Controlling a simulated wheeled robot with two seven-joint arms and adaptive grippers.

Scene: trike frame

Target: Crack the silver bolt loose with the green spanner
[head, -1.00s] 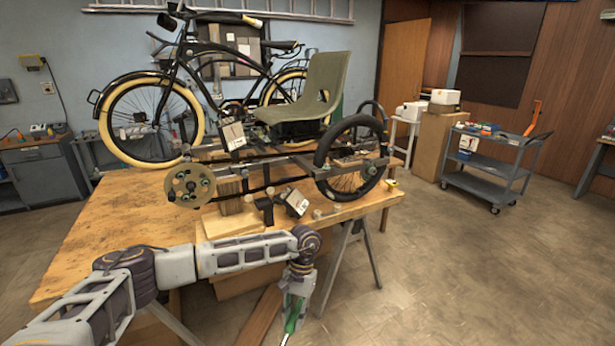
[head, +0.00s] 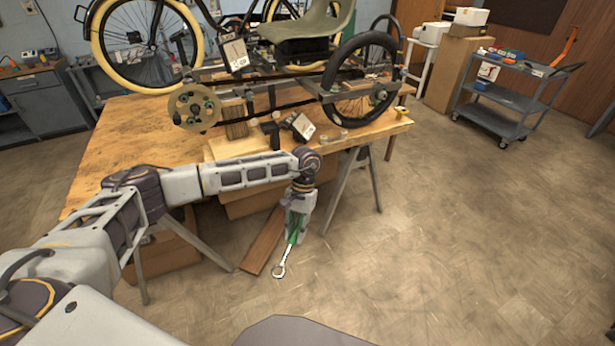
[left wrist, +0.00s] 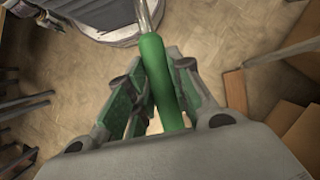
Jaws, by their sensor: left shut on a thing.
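The green spanner (head: 283,259) hangs from my left gripper (head: 294,230), with its silver ring end pointing down over the floor. My left gripper is shut on its green handle, in front of the workbench and below its top. In the left wrist view the green handle (left wrist: 162,80) lies between the fingers (left wrist: 155,95), and the silver shaft runs off the top edge. The trike frame (head: 290,90) stands on the workbench. I cannot make out the silver bolt for sure at this size. My right gripper is not in view.
The wooden workbench (head: 130,140) rests on metal trestles (head: 365,180). Cardboard boxes and a plank (head: 262,240) are under and before it. A grey tool cart (head: 510,100) stands at the right. The floor between is clear.

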